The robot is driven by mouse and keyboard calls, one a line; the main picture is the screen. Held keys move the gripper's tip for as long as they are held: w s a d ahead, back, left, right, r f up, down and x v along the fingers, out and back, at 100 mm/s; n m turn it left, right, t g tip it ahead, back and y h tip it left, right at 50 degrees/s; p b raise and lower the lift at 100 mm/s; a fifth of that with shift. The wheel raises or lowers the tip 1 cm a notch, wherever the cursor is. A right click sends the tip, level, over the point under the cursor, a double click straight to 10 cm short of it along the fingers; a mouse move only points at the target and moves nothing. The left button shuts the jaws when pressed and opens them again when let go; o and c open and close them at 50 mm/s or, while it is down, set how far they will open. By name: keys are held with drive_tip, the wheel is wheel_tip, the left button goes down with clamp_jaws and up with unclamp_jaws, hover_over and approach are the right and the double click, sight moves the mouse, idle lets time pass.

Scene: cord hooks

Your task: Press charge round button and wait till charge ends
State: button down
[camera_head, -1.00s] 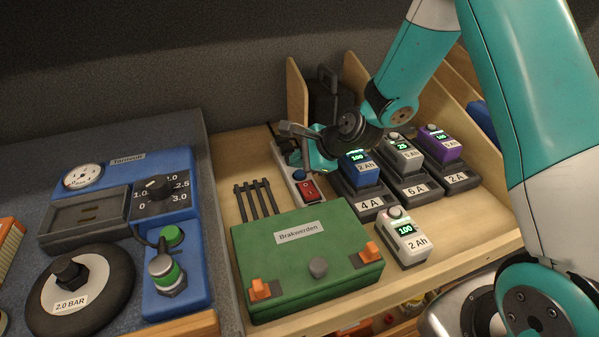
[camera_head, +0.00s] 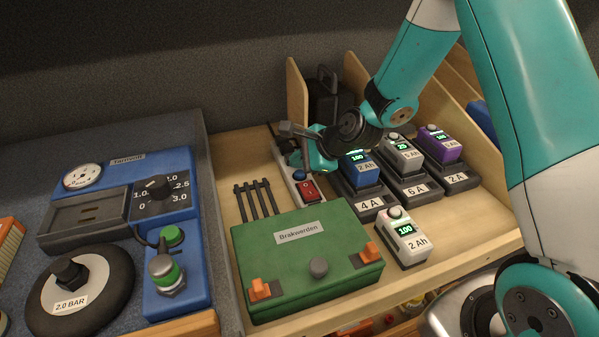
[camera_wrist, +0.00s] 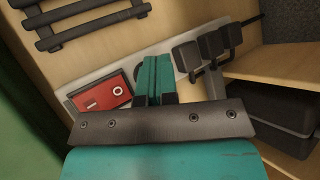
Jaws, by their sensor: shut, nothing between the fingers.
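A light grey power strip (camera_head: 285,160) lies on the wooden bench, with a red rocker switch (camera_head: 307,190) and a round blue button (camera_head: 299,174) at its near end. The red switch also shows in the wrist view (camera_wrist: 100,93); there the blue button is hidden, apparently behind the fingers. My gripper (camera_head: 303,165) is shut and empty, its teal fingers (camera_wrist: 154,80) over the strip just behind the blue button. I cannot tell whether they touch it. Chargers hold a blue battery (camera_head: 357,168) reading 100, a grey one (camera_head: 403,153) whose number is unclear, and a purple one (camera_head: 439,143) seeming to read 100.
A loose white 2 Ah battery (camera_head: 403,238) reading 100 stands before the chargers. A green box (camera_head: 300,262) labelled Brakwerden lies in front of the strip. Black plugs (camera_wrist: 200,50) sit on the strip's far part. Wooden dividers (camera_head: 297,95) stand behind. A blue inflator panel (camera_head: 165,190) is at left.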

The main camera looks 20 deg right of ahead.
sight(300, 174)
drive_tip(key=shift+f, duration=0.1)
idle(0.3)
drive_tip(key=shift+f, duration=0.35)
drive_tip(key=shift+f+b, duration=0.4)
drive_tip(key=shift+b, duration=0.05)
idle(0.7)
drive_tip(key=shift+r+p, duration=0.8)
drive_tip(key=shift+r, duration=0.05)
drive_tip(key=shift+r, duration=0.1)
wheel_tip(300, 174, up, 5)
drive_tip(key=p, duration=0.4)
drive_tip(key=shift+p, duration=0.3)
